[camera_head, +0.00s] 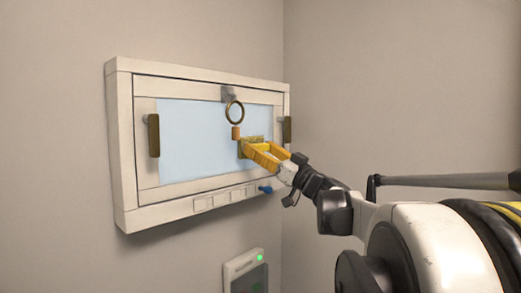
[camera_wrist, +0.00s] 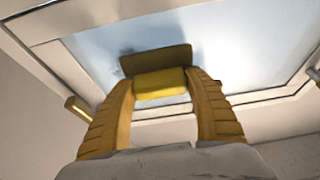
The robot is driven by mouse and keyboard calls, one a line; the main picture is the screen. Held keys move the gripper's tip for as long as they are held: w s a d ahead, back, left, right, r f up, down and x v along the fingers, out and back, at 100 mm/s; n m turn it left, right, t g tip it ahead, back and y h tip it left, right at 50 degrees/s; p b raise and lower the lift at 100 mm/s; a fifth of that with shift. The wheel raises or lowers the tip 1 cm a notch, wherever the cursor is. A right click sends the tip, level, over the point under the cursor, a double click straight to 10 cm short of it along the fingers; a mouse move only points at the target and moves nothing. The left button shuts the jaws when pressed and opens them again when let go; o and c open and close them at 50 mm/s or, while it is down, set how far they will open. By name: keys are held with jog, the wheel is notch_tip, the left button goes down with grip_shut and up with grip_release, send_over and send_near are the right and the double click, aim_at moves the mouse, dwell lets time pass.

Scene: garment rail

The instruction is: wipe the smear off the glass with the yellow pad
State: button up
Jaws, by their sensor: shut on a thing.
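The glass (camera_head: 190,135) is a pale blue pane in a white wall-mounted frame. My gripper (camera_head: 256,150) has yellow fingers and is at the right half of the pane. In the wrist view, my gripper (camera_wrist: 160,88) is shut on the yellow pad (camera_wrist: 160,82), which has a darker olive plate (camera_wrist: 155,59) on its glass side. The plate is at or very near the glass; I cannot tell whether it touches. A faint grey smudge, perhaps the smear (camera_wrist: 125,50), shows beside the plate's upper left in the wrist view. No smear is clear in the head view.
Brass handles stand at left (camera_head: 153,135) and right (camera_head: 287,130). A blue knob (camera_head: 265,189) and a wall box (camera_head: 245,270) are below.

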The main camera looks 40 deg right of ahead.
jog(key=shift+w, duration=0.45)
jog(key=shift+w+d, duration=0.15)
jog(key=shift+d, duration=1.65)
jog(key=shift+w+d, duration=0.1)
jog(key=shift+d, duration=1.7)
jog(key=shift+c, duration=0.4)
jog(key=shift+a+r, duration=0.1)
jog(key=shift+r, duration=0.05)
jog(key=shift+s+a+b, duration=0.15)
jog(key=shift+a+b, duration=0.05)
jog(key=shift+a, duration=1.65)
jog(key=shift+s+a+b, duration=0.1)
jog(key=shift+a+b, duration=0.05)
jog(key=shift+a, duration=1.65)
